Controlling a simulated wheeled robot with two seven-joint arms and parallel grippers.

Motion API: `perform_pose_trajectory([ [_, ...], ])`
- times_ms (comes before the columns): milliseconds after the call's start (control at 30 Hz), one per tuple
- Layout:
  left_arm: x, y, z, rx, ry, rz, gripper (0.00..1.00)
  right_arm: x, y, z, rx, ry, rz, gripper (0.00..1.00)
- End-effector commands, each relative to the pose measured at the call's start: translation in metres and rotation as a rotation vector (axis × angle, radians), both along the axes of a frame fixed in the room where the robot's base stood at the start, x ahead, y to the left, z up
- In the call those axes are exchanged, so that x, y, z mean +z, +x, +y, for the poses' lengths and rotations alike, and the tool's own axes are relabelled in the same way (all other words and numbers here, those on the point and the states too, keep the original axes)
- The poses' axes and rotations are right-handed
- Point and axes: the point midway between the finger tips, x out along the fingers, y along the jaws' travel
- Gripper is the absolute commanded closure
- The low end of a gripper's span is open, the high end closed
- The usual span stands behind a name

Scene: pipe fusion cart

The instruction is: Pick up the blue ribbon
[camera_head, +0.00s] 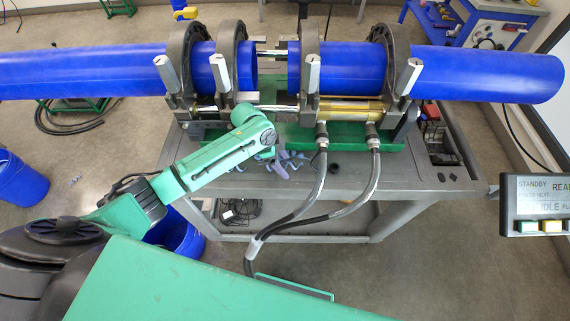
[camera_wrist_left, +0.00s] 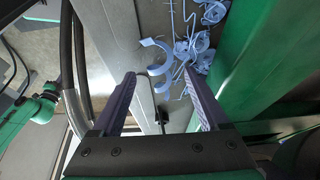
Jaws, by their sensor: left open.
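Light-blue ribbon shavings (camera_head: 287,161) lie in a loose tangle on the grey cart top, below the pipe clamps. In the left wrist view the tangle (camera_wrist_left: 190,48) shows at upper right, with one curled ribbon piece (camera_wrist_left: 166,58) at its left. My left gripper (camera_wrist_left: 160,78) is open, with its two purple fingers apart. The curled piece appears between and beyond the fingertips, and nothing is held. In the head view my left arm reaches over the cart's front edge, and its wrist partly hides the gripper. My right gripper does not show.
Two blue pipes (camera_head: 105,71) (camera_head: 460,74) sit in the clamp rings above the shavings. Grey hoses (camera_head: 317,188) run down just right of the shavings. A control display (camera_head: 537,200) stands at right. Blue buckets (camera_head: 20,181) stand on the floor at left.

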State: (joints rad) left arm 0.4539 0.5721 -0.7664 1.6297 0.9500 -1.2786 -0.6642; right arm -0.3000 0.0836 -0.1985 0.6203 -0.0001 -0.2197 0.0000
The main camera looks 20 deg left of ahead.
Motion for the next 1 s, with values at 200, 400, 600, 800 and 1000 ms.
perform_pose_trajectory([
  [200,0.0,0.0,0.0,0.001,0.0,0.0,0.88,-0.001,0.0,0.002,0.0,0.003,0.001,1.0],
  [400,0.0,0.0,0.0,0.001,0.0,0.0,1.0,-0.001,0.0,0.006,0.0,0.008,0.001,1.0],
  [600,0.005,0.0,0.0,0.002,-0.001,0.0,1.0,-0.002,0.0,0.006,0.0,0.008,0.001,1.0],
  [800,0.043,0.002,0.0,-0.001,-0.002,-0.007,1.0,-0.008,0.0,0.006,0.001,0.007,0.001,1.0],
  [1000,0.118,0.001,0.0,-0.001,0.001,-0.009,1.0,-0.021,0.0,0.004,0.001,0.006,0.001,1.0],
])
